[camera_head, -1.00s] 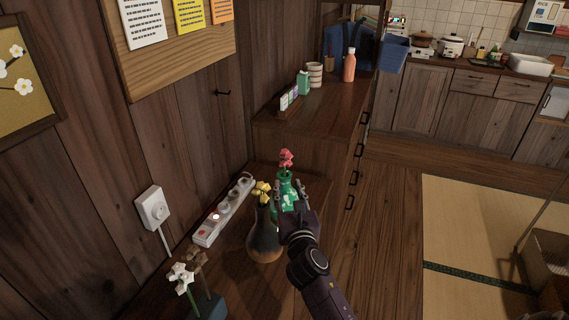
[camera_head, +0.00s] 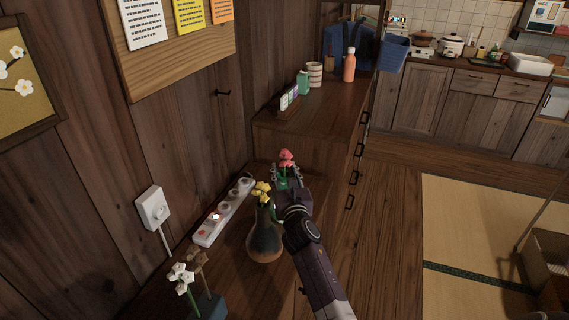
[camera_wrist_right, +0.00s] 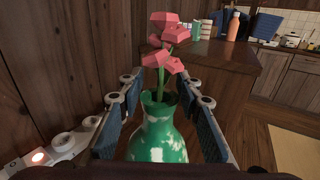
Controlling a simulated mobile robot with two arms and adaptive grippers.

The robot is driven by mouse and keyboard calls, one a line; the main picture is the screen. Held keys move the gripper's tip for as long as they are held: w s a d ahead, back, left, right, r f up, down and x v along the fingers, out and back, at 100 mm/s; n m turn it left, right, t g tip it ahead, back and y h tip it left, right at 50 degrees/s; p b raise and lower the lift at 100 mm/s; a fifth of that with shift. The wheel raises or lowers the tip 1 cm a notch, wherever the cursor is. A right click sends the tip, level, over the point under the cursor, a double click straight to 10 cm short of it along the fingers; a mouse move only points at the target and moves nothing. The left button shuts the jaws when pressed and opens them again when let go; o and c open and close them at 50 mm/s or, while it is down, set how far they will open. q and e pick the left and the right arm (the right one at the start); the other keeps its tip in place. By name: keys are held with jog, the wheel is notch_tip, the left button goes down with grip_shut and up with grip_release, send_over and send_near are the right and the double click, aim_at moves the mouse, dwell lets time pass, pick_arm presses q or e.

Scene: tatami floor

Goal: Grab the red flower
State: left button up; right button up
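The red flower (camera_head: 286,158) stands in a green vase on the low wooden cabinet. In the right wrist view the red flower (camera_wrist_right: 166,45) has several blooms on green stems, rising from the green vase (camera_wrist_right: 158,137) with pale patches. My right gripper (camera_head: 287,172) is at the vase's neck, just below the blooms. In the wrist view its fingers (camera_wrist_right: 164,90) are spread on both sides of the stems and vase mouth, with gaps visible, so it is open. The vase is mostly hidden by the gripper in the head view. My left gripper is not in view.
A dark vase with yellow flowers (camera_head: 265,240) stands close in front, left of my right arm. A power strip (camera_head: 222,212) lies along the wall. White flowers (camera_head: 183,277) are at the lower left. A taller cabinet (camera_head: 310,125) stands behind.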

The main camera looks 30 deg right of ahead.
grip_shut()
jog(key=shift+r, duration=0.1)
